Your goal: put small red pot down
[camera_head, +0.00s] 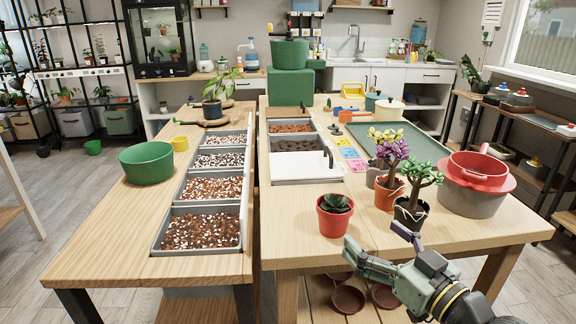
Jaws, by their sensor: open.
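A small red pot (334,221) with a dark green succulent stands upright on the right wooden table (290,238), near its front edge. My gripper (378,243) is at the lower right, in front of the table edge in the picture. Its fingers are spread, with nothing seen between them. It is to the right of and a little below the small red pot, apart from it. A reddish pot with purple flowers (390,190) and a dark pot with a small tree (411,214) stand behind the gripper. The gripper partly covers the table edge.
A red bowl-like vessel on a grey pot (472,200) stands at the right. A green tray (398,147) lies behind the plants. Grey bins of substrate (200,230) and a green bowl (147,163) are on the left table. Bare wood lies left of the small red pot.

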